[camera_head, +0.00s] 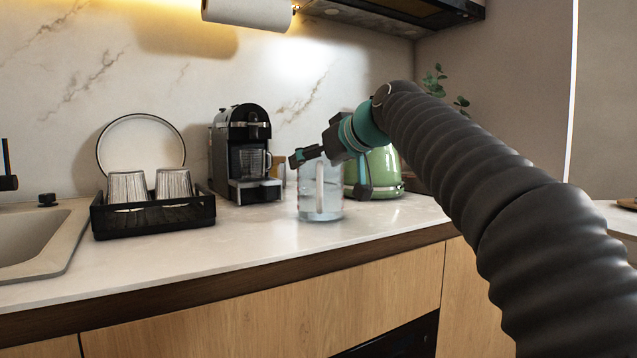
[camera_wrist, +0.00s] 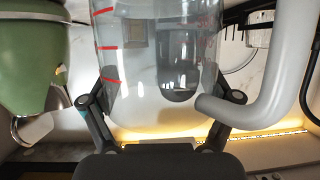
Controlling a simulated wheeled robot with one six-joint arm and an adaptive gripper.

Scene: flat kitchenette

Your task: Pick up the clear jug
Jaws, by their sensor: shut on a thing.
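The clear jug (camera_head: 308,200) is upright at the counter's middle, in front of the green kettle. I cannot tell whether its base touches the counter. My gripper (camera_head: 331,172) reaches it from the upper right and is shut around its body. In the wrist view the jug (camera_wrist: 150,75) fills the space between the two fingers (camera_wrist: 160,108). It has red measuring marks, and its pale grey handle (camera_wrist: 280,95) curves down at the right, outside the fingers. Part of the jug's upper side is hidden by my gripper in the head view.
A black coffee machine (camera_head: 224,160) with a glass cup stands left of the jug. A green kettle (camera_head: 385,168) is close behind it at right. A black rack (camera_head: 150,218) with two ribbed glasses and a plate stands further left, beside the sink (camera_head: 30,235). The front counter strip is clear.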

